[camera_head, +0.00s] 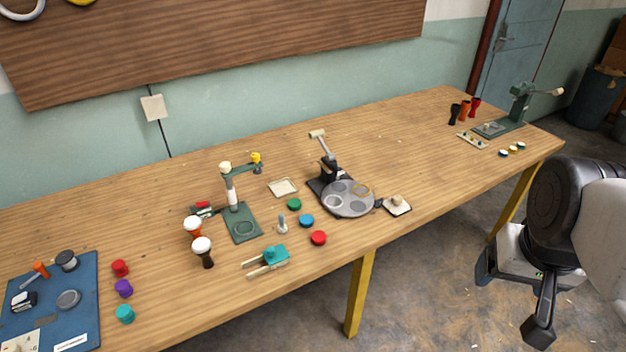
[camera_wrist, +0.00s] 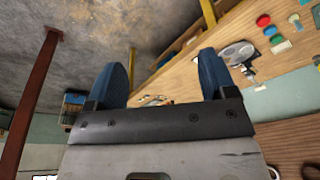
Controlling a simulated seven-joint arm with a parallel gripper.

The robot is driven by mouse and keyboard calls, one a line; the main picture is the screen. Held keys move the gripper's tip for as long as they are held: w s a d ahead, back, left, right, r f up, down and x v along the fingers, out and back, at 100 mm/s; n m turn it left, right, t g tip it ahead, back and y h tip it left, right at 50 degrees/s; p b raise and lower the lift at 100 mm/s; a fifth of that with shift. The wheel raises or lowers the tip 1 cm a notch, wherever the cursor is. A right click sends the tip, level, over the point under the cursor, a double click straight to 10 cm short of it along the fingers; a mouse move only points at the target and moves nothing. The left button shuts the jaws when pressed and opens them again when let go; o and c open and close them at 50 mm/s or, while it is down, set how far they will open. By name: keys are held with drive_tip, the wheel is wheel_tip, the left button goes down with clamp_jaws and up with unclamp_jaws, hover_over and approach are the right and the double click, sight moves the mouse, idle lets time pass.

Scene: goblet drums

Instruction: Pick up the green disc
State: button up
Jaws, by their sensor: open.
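The green disc (camera_head: 294,204) lies flat on the wooden table in the head view, between a small cream tray and a blue disc. A red disc lies nearer the front edge, in line with them. My gripper (camera_wrist: 161,60) is open and empty, with two blue fingers apart. In the head view my gripper (camera_head: 512,297) hangs off the table at the lower right, far from the green disc.
A blue disc (camera_head: 306,221) and red disc (camera_head: 319,238) lie close by. A round grey plate (camera_head: 348,199) on a dark lever stand is to the right, a green stand (camera_head: 243,224) to the left. A teal clamp (camera_head: 267,261) lies in front. The table's right middle is fairly clear.

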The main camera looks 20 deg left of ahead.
drive_tip(key=shift+w, duration=0.1)
drive_tip(key=w+a+n, duration=0.5)
drive_tip(key=w+a, duration=0.1)
drive_tip(key=w, duration=0.7)
drive_tip(key=n+g, duration=0.3)
drive_tip(key=n, duration=1.3)
hover_over(295, 203)
drive_tip(key=f, duration=2.4)
drive_tip(key=shift+d+f, duration=0.3)
drive_tip(key=shift+f, duration=0.1)
drive_tip(key=shift+w+a+f, duration=0.1)
drive_tip(key=shift+a+f, duration=0.25)
drive_tip(key=shift+a, duration=0.05)
drive_tip(key=shift+f, duration=1.3)
